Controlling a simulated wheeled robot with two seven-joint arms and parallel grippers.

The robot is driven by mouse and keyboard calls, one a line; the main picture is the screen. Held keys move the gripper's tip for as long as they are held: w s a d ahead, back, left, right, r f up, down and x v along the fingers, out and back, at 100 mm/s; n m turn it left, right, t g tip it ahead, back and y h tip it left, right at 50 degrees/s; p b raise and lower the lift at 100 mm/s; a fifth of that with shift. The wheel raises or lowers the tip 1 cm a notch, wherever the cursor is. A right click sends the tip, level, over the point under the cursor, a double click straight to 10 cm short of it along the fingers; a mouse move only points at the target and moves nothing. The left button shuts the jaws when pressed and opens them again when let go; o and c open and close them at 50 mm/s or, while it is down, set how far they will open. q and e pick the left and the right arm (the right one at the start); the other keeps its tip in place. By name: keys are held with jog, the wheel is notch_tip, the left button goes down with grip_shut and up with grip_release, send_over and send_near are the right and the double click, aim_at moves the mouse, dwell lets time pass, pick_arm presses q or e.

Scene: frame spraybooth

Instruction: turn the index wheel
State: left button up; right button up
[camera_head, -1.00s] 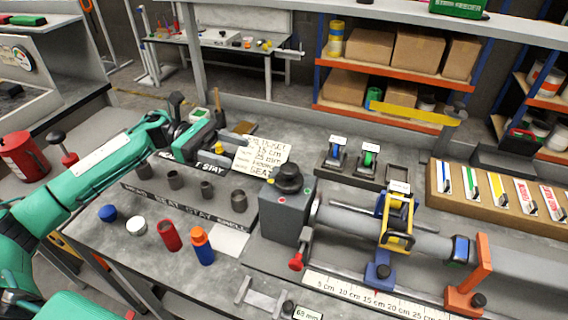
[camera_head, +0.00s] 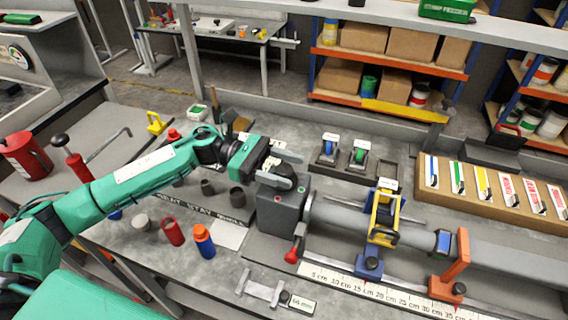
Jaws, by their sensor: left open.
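The grey indexing box (camera_head: 280,216) stands on the bench at the left end of the long grey tube (camera_head: 345,222). The black index wheel on its top is largely covered by my left gripper and cannot be made out clearly. My left gripper (camera_head: 287,169) is open, its two grey fingers pointing right, one farther and one nearer, at the top of the box. Whether the fingers touch the wheel is hidden. My right gripper is not in view.
A red-knobbed lever (camera_head: 293,254) sits at the box's front. A yellow clamp (camera_head: 383,219) surrounds the tube. Red (camera_head: 173,233) and orange-capped blue (camera_head: 204,242) bottles stand at the front left. A card box (camera_head: 490,195) stands at the right.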

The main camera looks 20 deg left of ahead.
pick_arm(q)
jog(key=c, duration=0.9)
jog(key=shift+c, duration=0.2)
jog(key=shift+f, duration=0.1)
